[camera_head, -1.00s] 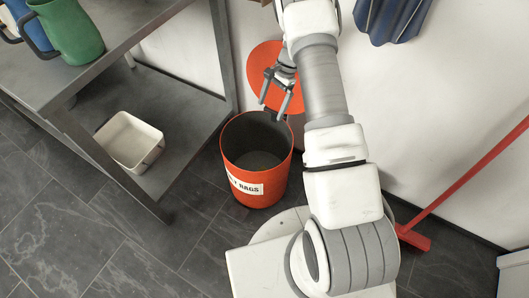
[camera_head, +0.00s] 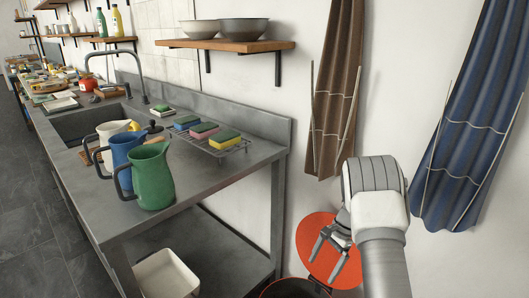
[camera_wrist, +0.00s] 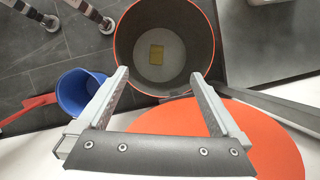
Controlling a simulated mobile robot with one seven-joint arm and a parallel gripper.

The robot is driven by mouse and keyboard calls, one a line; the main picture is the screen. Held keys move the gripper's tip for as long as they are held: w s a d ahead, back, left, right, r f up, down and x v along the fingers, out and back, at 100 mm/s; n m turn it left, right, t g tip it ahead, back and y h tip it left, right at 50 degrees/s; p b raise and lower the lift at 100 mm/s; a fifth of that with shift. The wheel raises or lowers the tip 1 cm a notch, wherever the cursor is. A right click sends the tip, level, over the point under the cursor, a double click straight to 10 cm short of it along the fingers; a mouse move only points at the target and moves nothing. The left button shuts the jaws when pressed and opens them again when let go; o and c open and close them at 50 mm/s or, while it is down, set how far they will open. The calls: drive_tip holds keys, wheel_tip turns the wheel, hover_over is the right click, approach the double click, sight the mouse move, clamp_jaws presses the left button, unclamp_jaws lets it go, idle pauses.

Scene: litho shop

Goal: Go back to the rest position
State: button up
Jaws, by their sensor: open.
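My gripper (camera_head: 322,270) is open, with its fingers pointing down in front of the orange round lid (camera_head: 318,232). Nothing is between the fingers. In the wrist view the gripper (camera_wrist: 160,73) hangs above the open red-rimmed bin (camera_wrist: 121,42), with the fingertips near the bin's near rim. A small yellowish block (camera_wrist: 156,53) lies on the bin's floor. In the head view only the bin's rim (camera_head: 296,281) shows at the bottom edge.
A grey steel worktop (camera_head: 215,172) with green (camera_head: 152,180) and blue jugs and sponges on a rack stands left. Aprons, brown (camera_head: 333,90) and blue (camera_head: 470,120), hang on the wall behind my arm. A blue bucket (camera_wrist: 80,92) shows left in the wrist view.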

drive_tip(key=s+a+r+n+t+h, duration=0.1)
drive_tip(key=s+a+r+n+t, duration=0.3)
drive_tip(key=r, duration=0.9)
drive_tip(key=s+r+n+g+h, duration=0.15)
drive_tip(key=s+r, duration=0.45)
drive_tip(key=r, duration=0.6)
drive_tip(key=s+a+r+n+t+h, duration=0.1)
drive_tip(key=s+r+n+t, duration=0.25)
drive_tip(key=s, duration=0.65)
drive_tip(key=s+a+r+n+t+h, duration=0.15)
drive_tip(key=s+r+n, duration=0.25)
drive_tip(key=s, duration=0.6)
wheel_tip(320, 180, up, 20)
drive_tip(key=y+p, duration=0.1)
drive_tip(key=p, duration=1.8)
drive_tip(key=shift+w+f+m, duration=0.2)
drive_tip(key=shift+f+m, duration=0.05)
drive_tip(key=shift+m, duration=0.05)
drive_tip(key=shift+d, duration=0.1)
